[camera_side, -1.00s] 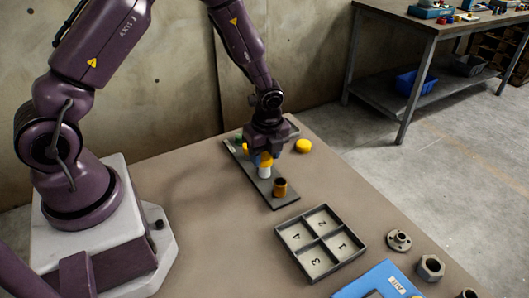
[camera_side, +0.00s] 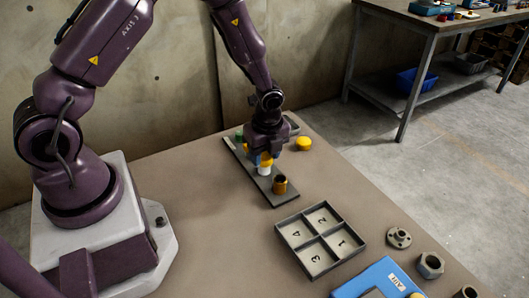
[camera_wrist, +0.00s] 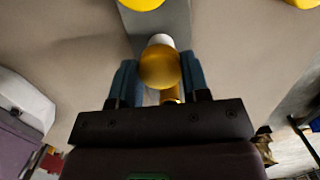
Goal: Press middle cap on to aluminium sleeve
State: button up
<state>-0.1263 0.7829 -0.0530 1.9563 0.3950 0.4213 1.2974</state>
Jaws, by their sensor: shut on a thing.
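My gripper (camera_side: 264,154) is shut on a yellow cap (camera_side: 266,160), with one blue finger on each side of it in the wrist view (camera_wrist: 160,80). The cap sits over the pale aluminium sleeve (camera_side: 264,170), which stands upright on the dark board (camera_side: 283,200). In the wrist view the held cap (camera_wrist: 160,66) covers most of the sleeve, and a pale rim (camera_wrist: 160,40) shows behind it. I cannot tell how far the cap is down on the sleeve.
A brass-coloured open sleeve (camera_side: 279,185) stands close in front on the board. Another yellow cap (camera_side: 304,143) lies on the table to the right. A numbered tray (camera_side: 305,265) is nearer the camera. More yellow (camera_wrist: 142,4) shows over the board at the wrist view's top.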

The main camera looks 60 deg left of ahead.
jog(key=shift+f, duration=0.3)
dwell(0.4)
jog(key=o, duration=1)
jog(key=shift+c, duration=0.2)
jog(key=c, duration=0.3)
jog(key=shift+r, duration=2.5)
